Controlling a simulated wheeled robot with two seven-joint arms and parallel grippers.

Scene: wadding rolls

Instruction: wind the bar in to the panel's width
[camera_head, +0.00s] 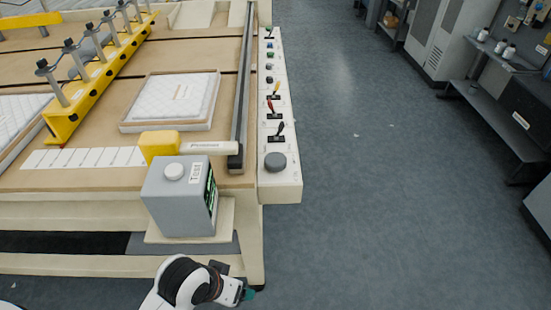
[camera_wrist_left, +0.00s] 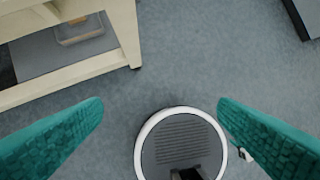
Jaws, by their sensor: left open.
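A yellow bar (camera_head: 100,75) with several upright grey screw handles lies diagonally across the table's left part. A white quilted panel (camera_head: 176,97) lies in a shallow frame to its right, apart from the bar. A white marked strip (camera_head: 84,158) runs along the table's front. My left gripper (camera_head: 248,294) is low in front of the table's right leg. In the left wrist view the left gripper (camera_wrist_left: 160,104) has its teal fingers wide apart, empty, over floor. My right gripper is out of view.
A yellow block (camera_head: 159,144) with a pale arm sits behind the box. A dark rail (camera_head: 242,90) and a control strip (camera_head: 280,110) with levers and a grey knob (camera_head: 275,161) line the table's right side. Floor (camera_head: 380,200) to the right is clear; shelves (camera_head: 495,110) stand beyond.

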